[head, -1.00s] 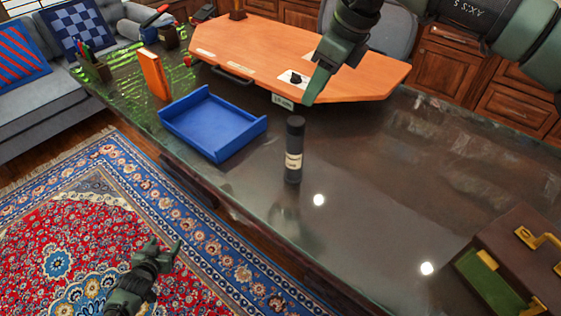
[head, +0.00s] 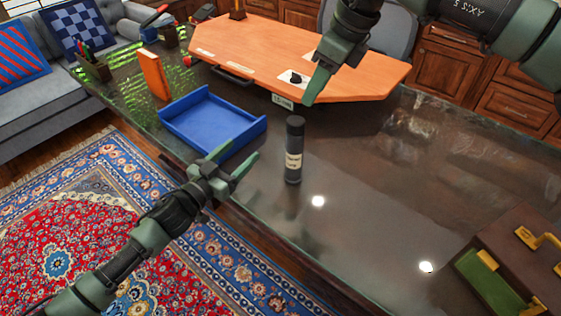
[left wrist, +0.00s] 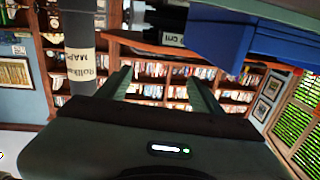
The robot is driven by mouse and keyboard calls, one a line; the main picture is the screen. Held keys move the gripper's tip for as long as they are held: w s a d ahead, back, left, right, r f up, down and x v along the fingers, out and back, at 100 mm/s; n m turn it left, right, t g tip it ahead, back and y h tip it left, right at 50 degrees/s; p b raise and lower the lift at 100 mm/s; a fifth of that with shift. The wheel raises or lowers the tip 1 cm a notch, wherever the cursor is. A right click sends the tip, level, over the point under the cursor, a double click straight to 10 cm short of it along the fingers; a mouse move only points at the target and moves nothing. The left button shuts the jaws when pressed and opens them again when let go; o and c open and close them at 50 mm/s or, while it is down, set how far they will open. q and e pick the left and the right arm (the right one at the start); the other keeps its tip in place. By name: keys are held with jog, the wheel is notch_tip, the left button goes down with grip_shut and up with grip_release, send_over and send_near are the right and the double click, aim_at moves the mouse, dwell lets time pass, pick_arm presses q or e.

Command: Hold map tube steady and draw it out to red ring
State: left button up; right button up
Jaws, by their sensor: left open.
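The map tube (head: 294,150) stands upright on the dark glossy desk, dark grey with a cream label. In the left wrist view the tube (left wrist: 79,30) shows upside down at upper left, outside the fingers. My left gripper (head: 238,158) is open and empty, left of the tube at the desk's near edge and apart from it; its two fingers also show in the left wrist view (left wrist: 162,85). My right gripper (head: 310,102) hangs above and beyond the tube, pointing down; its finger opening cannot be made out. No red ring shows on the tube.
A blue tray (head: 167,118) lies just beyond my left gripper and also shows in the left wrist view (left wrist: 235,38). An orange board (head: 270,50) lies at the back. A brown case (head: 537,238) is at right. Bare desk lies right of the tube.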

aim_at(288, 156)
pick_arm(q)
jog(key=s+d+h, duration=0.1)
jog(key=d, duration=0.2)
jog(key=s+d+r+m+g+h, duration=0.1)
jog(key=d, duration=0.3)
jog(key=s+d+m+h, duration=0.1)
jog(key=d, duration=0.2)
jog(key=shift+s+d+r+g, duration=0.35)
jog(key=shift+g, duration=0.05)
jog(key=shift+d+r, duration=0.1)
jog(key=shift+d, duration=0.25)
jog(key=x, duration=0.7)
jog(key=shift+w+d, duration=0.2)
jog(key=shift+d, duration=0.05)
